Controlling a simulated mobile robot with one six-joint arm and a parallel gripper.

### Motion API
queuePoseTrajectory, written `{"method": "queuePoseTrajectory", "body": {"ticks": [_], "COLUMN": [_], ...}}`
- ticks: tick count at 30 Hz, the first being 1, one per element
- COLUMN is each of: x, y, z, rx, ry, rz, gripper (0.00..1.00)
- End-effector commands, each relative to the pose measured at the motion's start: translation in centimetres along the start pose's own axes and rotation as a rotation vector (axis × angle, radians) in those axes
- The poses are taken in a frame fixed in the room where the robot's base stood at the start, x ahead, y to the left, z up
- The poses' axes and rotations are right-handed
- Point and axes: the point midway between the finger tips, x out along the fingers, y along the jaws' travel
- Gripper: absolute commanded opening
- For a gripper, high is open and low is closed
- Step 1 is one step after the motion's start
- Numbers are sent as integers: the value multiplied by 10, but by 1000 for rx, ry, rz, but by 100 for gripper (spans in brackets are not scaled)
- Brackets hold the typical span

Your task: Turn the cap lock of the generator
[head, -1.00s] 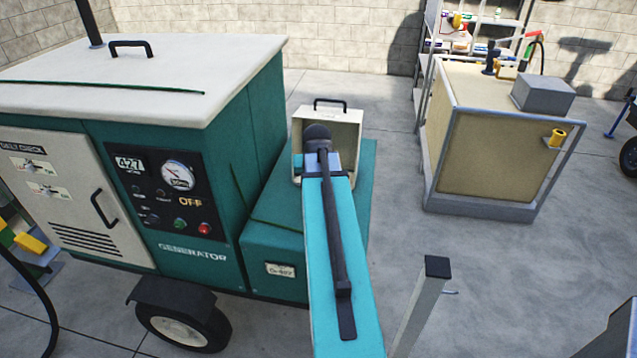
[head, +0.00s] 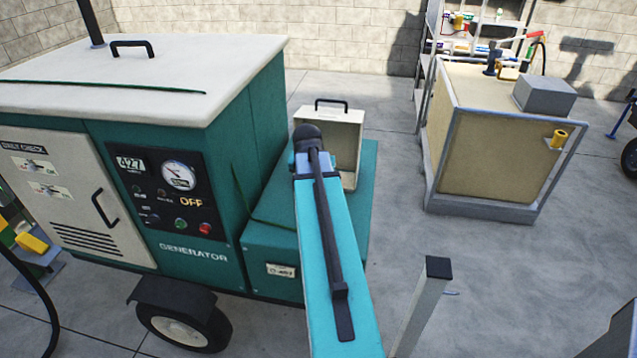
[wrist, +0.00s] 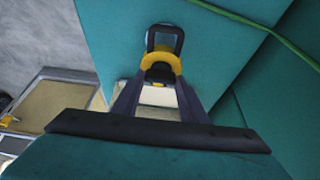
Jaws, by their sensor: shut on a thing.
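The generator (head: 190,225) is a large green unit with a cream top, at the left of the head view. On its lower green housing (head: 270,245) a cream cover (head: 345,118) with a black handle stands open. My arm hides the gripper and the cap area in the head view. In the wrist view my gripper (wrist: 160,80) has its two dark fingers closed around the yellow cap lock (wrist: 162,59). A dark square loop (wrist: 165,34) shows just beyond the yellow part, against the green housing.
A tan box in a grey frame (head: 500,140) stands at the right, with a shelf of bottles (head: 480,40) behind it. A pale post with a dark top (head: 425,295) stands near my arm's right side. Open concrete floor lies between.

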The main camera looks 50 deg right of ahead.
Motion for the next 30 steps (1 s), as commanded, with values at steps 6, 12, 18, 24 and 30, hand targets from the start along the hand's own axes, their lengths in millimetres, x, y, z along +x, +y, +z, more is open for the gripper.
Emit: {"method": "queuePoseTrajectory", "body": {"ticks": [6,12,18,24,30], "x": [0,0,-3,-14,-32], "y": [-3,-1,-1,-1,-1], "z": [0,0,0,0,0], "rx": [0,0,0,0,0], "ry": [1,0,0,1,2], "rz": [-7,-4,-3,-3,-4], "gripper": [58,58,58,58,58]}}
